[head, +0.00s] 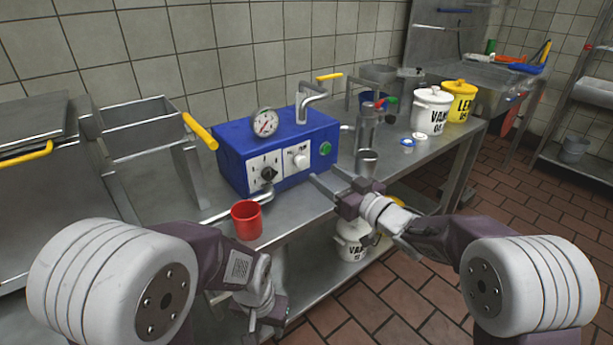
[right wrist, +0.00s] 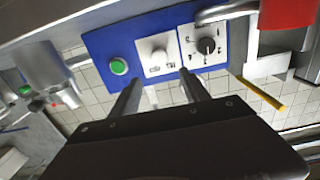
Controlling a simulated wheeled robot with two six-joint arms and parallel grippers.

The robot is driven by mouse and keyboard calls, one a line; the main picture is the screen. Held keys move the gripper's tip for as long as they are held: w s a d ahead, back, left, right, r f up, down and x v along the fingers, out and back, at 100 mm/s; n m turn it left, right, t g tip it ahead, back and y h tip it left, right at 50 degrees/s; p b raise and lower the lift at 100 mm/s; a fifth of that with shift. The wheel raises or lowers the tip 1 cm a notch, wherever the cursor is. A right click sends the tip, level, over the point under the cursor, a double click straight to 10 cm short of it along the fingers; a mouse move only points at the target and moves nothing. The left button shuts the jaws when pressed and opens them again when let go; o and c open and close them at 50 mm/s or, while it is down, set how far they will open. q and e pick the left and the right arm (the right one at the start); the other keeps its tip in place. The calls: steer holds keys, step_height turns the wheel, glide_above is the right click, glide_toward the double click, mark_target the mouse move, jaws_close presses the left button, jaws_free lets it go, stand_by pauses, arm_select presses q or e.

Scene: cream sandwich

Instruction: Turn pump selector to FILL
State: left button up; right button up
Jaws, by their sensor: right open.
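The pump selector is a black knob (head: 268,174) on a white marked plate on the front of the blue pump box (head: 232,150). It also shows in the right wrist view (right wrist: 206,46), upside down; its labels are too small to read. A white knob (head: 300,161) and a green button (head: 325,148) sit to its right. My right gripper (head: 323,173) is open and empty in front of the box, right of the selector. In the right wrist view its fingers (right wrist: 160,78) point toward the panel below the white knob. My left gripper (head: 258,312) hangs low at the front; its jaws are unclear.
A red cup (head: 246,219) stands at the counter's front edge, under a spout from the box. A metal beaker (head: 367,162) stands right of the box. White (head: 431,112) and yellow (head: 459,102) tubs stand farther right. A gauge (head: 265,122) tops the box.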

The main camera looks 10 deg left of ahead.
mark_target(303, 163)
steer(key=shift+a+f, duration=0.1)
steer(key=shift+f, duration=0.55)
steer(key=shift+w+r, duration=0.1)
steer(key=shift+r, duration=0.05)
steer(key=a+p, duration=0.1)
steer(key=w+a+p, duration=0.1)
steer(key=p, duration=0.1)
steer(key=shift+r, duration=0.4)
steer(key=x, duration=0.2)
steer(key=b+x, duration=0.1)
steer(key=x, duration=0.1)
steer(key=f+b+x, duration=0.1)
steer(key=x, duration=0.1)
steer(key=shift+w, duration=0.15)
arm_select(q)
steer(key=shift+r, duration=0.15)
arm_select(e)
steer(key=shift+w+a, duration=0.2)
jaws_close()
